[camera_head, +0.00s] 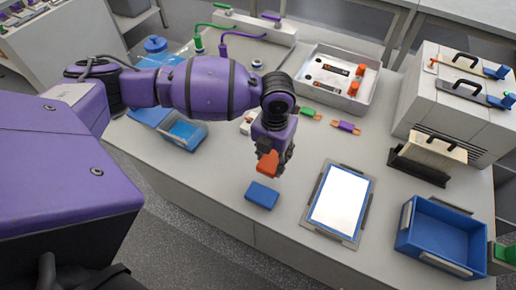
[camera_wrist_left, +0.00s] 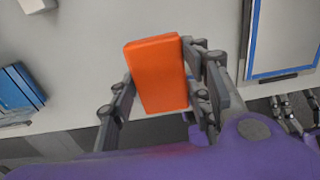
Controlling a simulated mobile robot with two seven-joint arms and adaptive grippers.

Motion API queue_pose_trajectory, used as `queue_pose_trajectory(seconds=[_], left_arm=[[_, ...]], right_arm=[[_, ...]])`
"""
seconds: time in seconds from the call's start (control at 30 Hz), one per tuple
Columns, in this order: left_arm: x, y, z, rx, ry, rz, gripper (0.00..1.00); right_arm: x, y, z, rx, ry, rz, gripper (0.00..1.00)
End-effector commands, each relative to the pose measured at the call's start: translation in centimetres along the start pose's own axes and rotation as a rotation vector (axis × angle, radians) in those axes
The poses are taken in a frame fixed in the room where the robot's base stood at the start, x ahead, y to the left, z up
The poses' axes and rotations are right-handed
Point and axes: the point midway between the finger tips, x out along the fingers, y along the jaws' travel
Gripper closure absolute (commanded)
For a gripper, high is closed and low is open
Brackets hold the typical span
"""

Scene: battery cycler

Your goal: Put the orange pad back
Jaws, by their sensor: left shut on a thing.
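My left gripper (camera_head: 271,158) is shut on the orange pad (camera_head: 267,164) and holds it above the front part of the table. In the left wrist view, the orange pad (camera_wrist_left: 157,73) stands between the two fingers of the left gripper (camera_wrist_left: 165,95), with its broad face toward the camera. A blue block (camera_head: 262,195) lies on the table just below the gripper in the head view. Dark jointed parts, perhaps my right gripper, show at the lower right edge of the left wrist view; their opening is unclear.
A blue-edged white panel in a grey frame (camera_head: 315,222) lies right of the blue block. A blue bin (camera_head: 444,233) stands at the right. A white tray (camera_head: 318,98) with orange-capped bottles is behind. A small blue bin (camera_head: 183,132) is at left. The table's front edge is near.

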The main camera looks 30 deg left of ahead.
Motion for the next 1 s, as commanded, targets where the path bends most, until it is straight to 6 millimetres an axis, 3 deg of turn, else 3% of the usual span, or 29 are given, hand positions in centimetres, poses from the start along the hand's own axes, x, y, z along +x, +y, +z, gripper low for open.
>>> queue_pose_trajectory(seconds=[0.2,0.43,0.6,1.0], left_arm=[[3.1,-0.8,2.5,-0.001,0.0,0.0,0.8],[4.4,-1.1,3.5,0.0,-0.001,0.0,0.8],[6.8,-1.0,3.4,0.0,-0.001,0.0,0.8],[7.5,-1.0,3.4,0.0,-0.002,0.0,0.8]], right_arm=[[0.1,0.2,0.7,-0.003,-0.008,0.003,0.39],[0.2,0.2,0.4,0.0,-0.001,0.005,0.39],[0.4,0.0,0.3,0.009,0.002,0.006,0.39],[0.4,-0.1,0.5,0.01,-0.001,0.005,0.39]])
